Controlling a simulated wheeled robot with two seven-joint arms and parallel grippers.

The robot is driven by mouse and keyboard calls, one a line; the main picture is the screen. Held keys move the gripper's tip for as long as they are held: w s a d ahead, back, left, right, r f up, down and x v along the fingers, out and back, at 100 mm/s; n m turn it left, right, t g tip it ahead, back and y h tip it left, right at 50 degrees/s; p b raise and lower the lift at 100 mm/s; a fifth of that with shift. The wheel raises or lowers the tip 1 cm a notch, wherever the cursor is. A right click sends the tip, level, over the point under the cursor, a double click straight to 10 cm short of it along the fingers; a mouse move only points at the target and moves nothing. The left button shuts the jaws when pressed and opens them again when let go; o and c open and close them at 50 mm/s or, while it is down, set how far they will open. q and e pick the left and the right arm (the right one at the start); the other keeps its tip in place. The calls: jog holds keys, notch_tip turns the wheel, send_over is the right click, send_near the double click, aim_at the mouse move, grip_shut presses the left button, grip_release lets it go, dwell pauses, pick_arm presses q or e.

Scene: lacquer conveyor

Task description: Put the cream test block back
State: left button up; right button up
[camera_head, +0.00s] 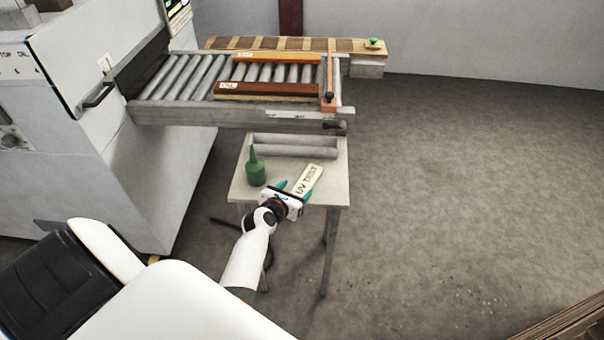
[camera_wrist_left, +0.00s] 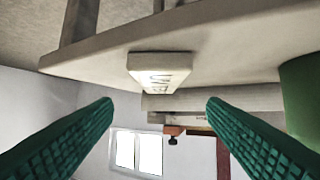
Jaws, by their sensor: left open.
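The cream test block (camera_head: 309,180), marked "UV TEST", lies on the small pale table (camera_head: 240,186) near its front right edge. It also shows in the left wrist view (camera_wrist_left: 163,68), ahead of my fingers and between their lines. My left gripper (camera_head: 291,190) is at the table's front edge, at the near end of the block. Its teal fingers are open, and in the left wrist view (camera_wrist_left: 158,106) nothing is between them. The block looks free of the fingers. My right gripper is not in view.
A green bottle (camera_head: 255,168) stands on the table left of the block. Behind is a roller conveyor (camera_head: 185,77) with orange (camera_head: 275,57) and brown (camera_head: 270,89) bars. A slotted wooden rack (camera_head: 372,53) is farther back.

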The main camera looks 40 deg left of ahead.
pick_arm(q)
jog(key=p+v, duration=0.1)
jog(key=v, duration=0.4)
jog(key=shift+w+p, duration=0.1)
jog(key=shift+p, duration=0.3)
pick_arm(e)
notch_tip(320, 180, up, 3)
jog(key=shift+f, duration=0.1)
pick_arm(q)
jog(key=shift+f, duration=0.15)
